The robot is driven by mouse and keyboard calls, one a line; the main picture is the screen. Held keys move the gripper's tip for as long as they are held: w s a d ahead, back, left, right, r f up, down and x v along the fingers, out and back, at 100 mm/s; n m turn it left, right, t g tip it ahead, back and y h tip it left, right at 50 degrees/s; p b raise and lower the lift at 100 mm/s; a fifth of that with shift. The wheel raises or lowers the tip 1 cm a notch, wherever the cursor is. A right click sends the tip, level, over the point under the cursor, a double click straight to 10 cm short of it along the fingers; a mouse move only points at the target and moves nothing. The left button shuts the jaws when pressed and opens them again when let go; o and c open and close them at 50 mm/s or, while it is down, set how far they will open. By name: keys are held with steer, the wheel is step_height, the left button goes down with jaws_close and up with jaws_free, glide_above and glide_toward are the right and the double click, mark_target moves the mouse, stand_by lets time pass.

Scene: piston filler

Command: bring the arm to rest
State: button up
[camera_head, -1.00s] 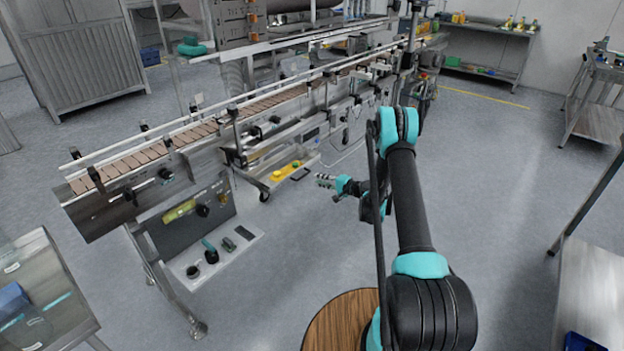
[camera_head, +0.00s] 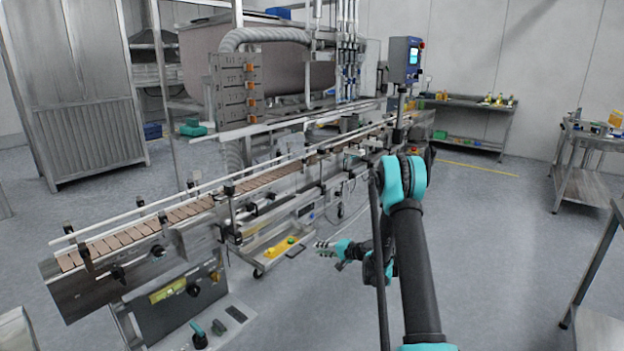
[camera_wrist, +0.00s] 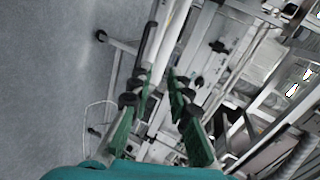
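My arm shows in the head view, with its dark upper link and teal joints at the right of centre. My gripper (camera_head: 325,248) is small there, at the end of the folded arm, in front of the conveyor line and clear of it. In the wrist view my gripper (camera_wrist: 160,88) has its two green fingers apart, with nothing between them. The conveyor (camera_head: 190,208) with brown slats runs diagonally beyond the gripper; it shows tilted behind the fingers in the wrist view.
A control panel (camera_head: 178,302) stands under the conveyor's near end. A grey cabinet (camera_head: 75,95) is at the back left. Shelving (camera_head: 470,125) stands at the back right, and a metal table (camera_head: 590,185) at the right. Open grey floor (camera_head: 480,240) lies right of my arm.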

steer(key=s+d+r+n+g+h, duration=0.1)
steer(key=s+d+r+n+h, duration=0.15)
steer(key=s+r, duration=0.6)
steer(key=s+d+r+n+g+h, duration=0.1)
steer(key=s+d+r+g+h, duration=0.3)
steer(key=s, duration=0.7)
steer(key=s+d+n+h, duration=0.1)
steer(key=s+d, duration=0.3)
steer(key=s, duration=0.9)
steer(key=s+d+n+h, duration=0.1)
steer(key=s+d+h, duration=0.2)
steer(key=s, duration=1)
steer(key=shift+s+d+f+n+t, duration=0.25)
steer(key=shift+d+n+t, duration=0.15)
steer(key=shift+d, duration=0.35)
